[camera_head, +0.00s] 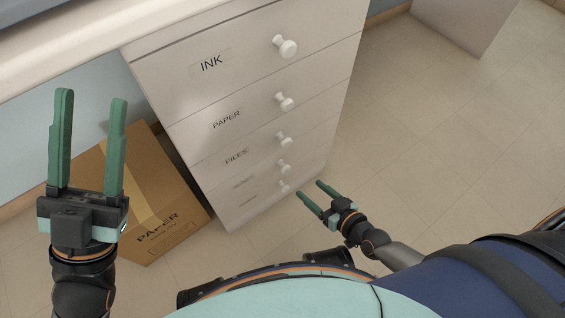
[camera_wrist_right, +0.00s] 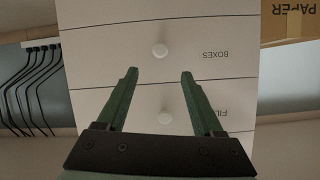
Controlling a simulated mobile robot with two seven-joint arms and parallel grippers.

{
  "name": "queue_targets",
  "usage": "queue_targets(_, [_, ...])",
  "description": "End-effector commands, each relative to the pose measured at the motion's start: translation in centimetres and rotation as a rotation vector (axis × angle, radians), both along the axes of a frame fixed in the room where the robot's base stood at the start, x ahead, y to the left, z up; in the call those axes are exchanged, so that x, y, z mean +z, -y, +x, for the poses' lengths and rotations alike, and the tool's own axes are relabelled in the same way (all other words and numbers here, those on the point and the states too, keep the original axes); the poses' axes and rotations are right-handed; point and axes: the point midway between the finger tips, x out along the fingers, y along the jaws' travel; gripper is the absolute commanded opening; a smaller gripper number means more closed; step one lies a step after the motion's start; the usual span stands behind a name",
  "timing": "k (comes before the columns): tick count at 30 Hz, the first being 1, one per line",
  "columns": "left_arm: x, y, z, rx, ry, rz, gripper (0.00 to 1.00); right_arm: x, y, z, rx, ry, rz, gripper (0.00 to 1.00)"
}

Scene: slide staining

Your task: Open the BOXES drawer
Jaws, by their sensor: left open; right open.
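The BOXES drawer (camera_wrist_right: 120,65) is shut, its front flush with its neighbours. Its label reads upside down in the right wrist view, beside a round white knob (camera_wrist_right: 160,50). In the head view this drawer is fourth from the top, its label too small to read, with its knob (camera_head: 283,166) on the right. My right gripper (camera_head: 310,188) is open and empty, low in front of the drawers. In the right wrist view its fingertips (camera_wrist_right: 159,74) point toward the BOXES knob, which shows between and beyond them. My left gripper (camera_head: 92,97) is open and empty, left of the cabinet.
Shut drawers INK (camera_head: 235,75), PAPER (camera_head: 250,113) and FILES (camera_head: 258,147) are above, and another below. A cardboard box (camera_head: 165,205) marked PAPER stands on the floor left of the cabinet. A desk top (camera_head: 95,50) is at upper left. Floor to the right is clear.

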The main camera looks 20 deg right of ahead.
Motion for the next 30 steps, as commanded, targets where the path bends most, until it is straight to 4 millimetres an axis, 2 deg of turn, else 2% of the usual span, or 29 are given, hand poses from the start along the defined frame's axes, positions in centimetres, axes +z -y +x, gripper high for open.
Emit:
queue_targets(12, [-4.0,0.4,0.2,0.014,-0.012,0.024,0.50,-3.3,-2.6,6.8,-0.002,0.003,0.004,0.68])
queue_targets(18, [-5.2,0.6,0.2,0.018,-0.017,0.030,0.50,-4.3,-3.5,9.4,-0.002,0.001,0.002,0.68])
queue_targets(23, [-5.6,0.7,0.2,0.019,-0.018,0.036,0.50,-4.5,-3.9,10.3,-0.001,0.002,0.000,0.68])
queue_targets(30, [-5.6,0.7,0.2,0.020,-0.019,0.036,0.50,-4.5,-3.9,10.4,0.000,0.000,0.000,0.68])
